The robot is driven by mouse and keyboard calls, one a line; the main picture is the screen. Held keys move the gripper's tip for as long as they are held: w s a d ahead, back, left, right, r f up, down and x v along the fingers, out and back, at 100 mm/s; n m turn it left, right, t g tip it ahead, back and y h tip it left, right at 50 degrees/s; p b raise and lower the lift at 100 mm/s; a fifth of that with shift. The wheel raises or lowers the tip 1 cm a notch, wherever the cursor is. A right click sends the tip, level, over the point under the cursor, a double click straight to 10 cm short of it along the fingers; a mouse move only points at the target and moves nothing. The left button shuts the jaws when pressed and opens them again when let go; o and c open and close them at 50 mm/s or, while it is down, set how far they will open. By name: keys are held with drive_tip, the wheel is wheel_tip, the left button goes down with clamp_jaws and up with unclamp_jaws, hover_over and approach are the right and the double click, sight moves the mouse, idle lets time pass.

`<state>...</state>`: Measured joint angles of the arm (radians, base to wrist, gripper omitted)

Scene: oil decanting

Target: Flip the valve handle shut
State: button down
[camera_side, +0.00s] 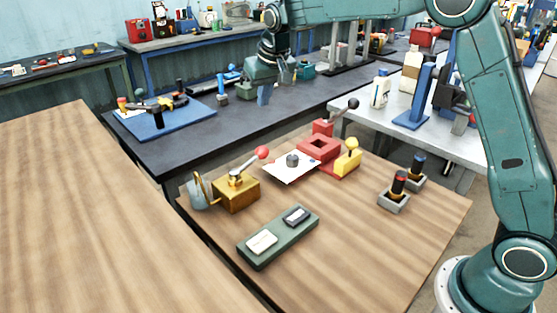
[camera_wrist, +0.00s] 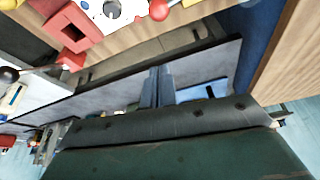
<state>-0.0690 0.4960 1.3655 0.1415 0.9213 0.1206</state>
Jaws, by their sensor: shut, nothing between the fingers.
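The valve (camera_side: 236,194) is a brass block near the left of the wooden table. Its handle (camera_side: 246,162) is a pale lever that slants up to the right and ends in a red ball.
A grey can (camera_side: 199,194) stands left of the valve. A green tray (camera_side: 278,238) lies in front. A white sheet with a dark round part (camera_side: 292,160), a red fixture (camera_side: 319,150) and a yellow block (camera_side: 347,160) sit to the right.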

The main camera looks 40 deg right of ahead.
sight(253, 159)
drive_tip(key=shift+w+a+f, duration=0.2)
drive_tip(key=shift+w+f, duration=1.3)
drive_tip(key=shift+w, duration=0.1)
drive_tip(key=shift+f, duration=0.15)
wheel_tip(253, 159, down, 10)
drive_tip(key=shift+s, duration=0.25)
